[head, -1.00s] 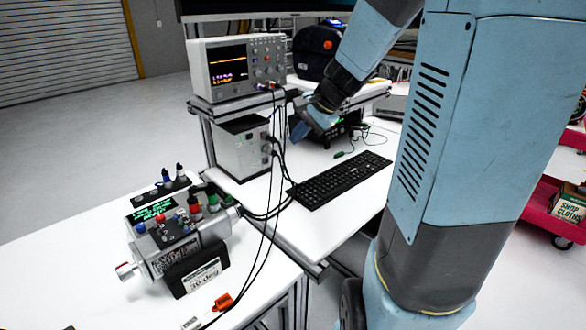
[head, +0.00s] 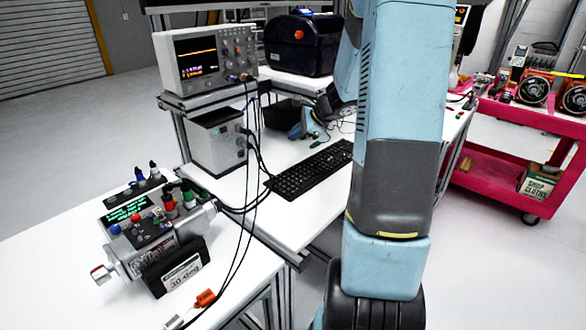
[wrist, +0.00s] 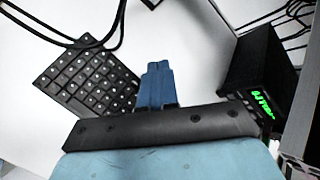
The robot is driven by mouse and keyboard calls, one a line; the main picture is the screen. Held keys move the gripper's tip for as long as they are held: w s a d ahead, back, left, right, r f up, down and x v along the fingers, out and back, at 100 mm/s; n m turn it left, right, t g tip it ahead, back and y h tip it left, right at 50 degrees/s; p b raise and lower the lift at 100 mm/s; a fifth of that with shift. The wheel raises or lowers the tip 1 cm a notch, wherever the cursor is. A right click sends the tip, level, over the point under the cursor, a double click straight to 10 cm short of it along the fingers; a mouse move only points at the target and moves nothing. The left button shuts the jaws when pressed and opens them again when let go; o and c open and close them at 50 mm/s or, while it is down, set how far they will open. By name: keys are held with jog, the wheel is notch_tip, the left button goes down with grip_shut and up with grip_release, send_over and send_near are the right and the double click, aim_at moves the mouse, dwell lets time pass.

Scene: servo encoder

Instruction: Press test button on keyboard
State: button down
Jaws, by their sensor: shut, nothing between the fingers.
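The black keyboard (head: 310,172) lies on the white bench in the head view, partly hidden at its right end by my arm. One end of it fills the upper left of the wrist view (wrist: 85,80), with rows of dark keys. My gripper (wrist: 155,72) is shut and empty, its blue fingers together beside the keyboard's end in the wrist view. In the head view my gripper (head: 296,131) is small, behind the keyboard's far edge and partly covered by my arm. I cannot make out a test button or key labels.
A black box with a green display (wrist: 262,85) stands right of my gripper in the wrist view. An oscilloscope (head: 205,58) stands on a shelf, with hanging black cables. The encoder device (head: 150,230) is on the front table. A pink cart (head: 510,160) is at right.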

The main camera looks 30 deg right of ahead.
jog(key=shift+f, duration=0.1)
send_over(296, 170)
jog(key=shift+w+f, duration=0.15)
jog(key=shift+f, duration=4.15)
jog(key=shift+f, duration=0.1)
jog(key=shift+f, duration=0.3)
jog(key=shift+f, duration=0.35)
jog(key=shift+r, duration=0.8)
jog(key=shift+r, duration=0.15)
jog(key=shift+r, duration=2.35)
